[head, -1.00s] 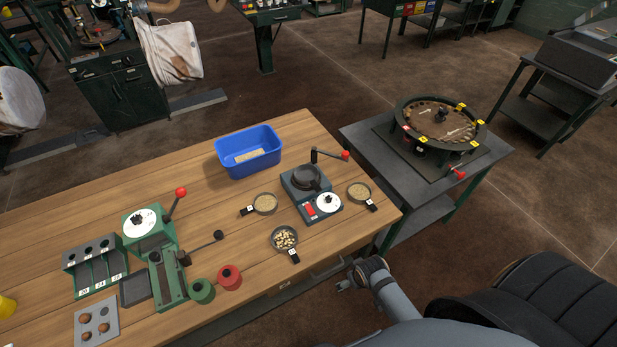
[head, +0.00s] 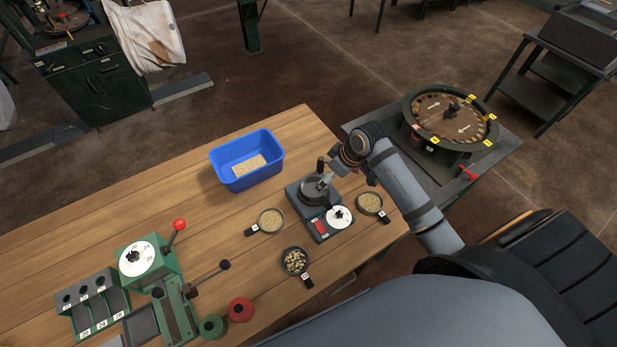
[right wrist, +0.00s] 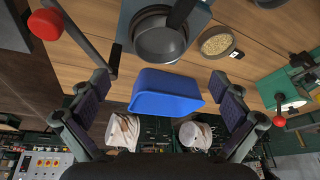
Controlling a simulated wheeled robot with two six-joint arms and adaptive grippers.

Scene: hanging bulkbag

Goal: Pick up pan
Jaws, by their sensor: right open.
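A dark empty pan (head: 309,193) sits on a small machine (head: 318,230) with a red switch and white dial. It also shows at the top of the right wrist view (right wrist: 160,45). My right gripper (head: 324,177) is open, above and close to this pan; contact cannot be told. Its two fingers stand wide apart in the wrist view, nothing between them. Three small tagged pans stand around the machine: one with grain (head: 270,221) on the left, one with grain (head: 370,203) on the right, one with pale lumps (head: 295,262) in front. My left gripper is out of view.
A blue bin (head: 232,181) stands behind and left of the machine. A round turntable (head: 450,118) is on a side table.

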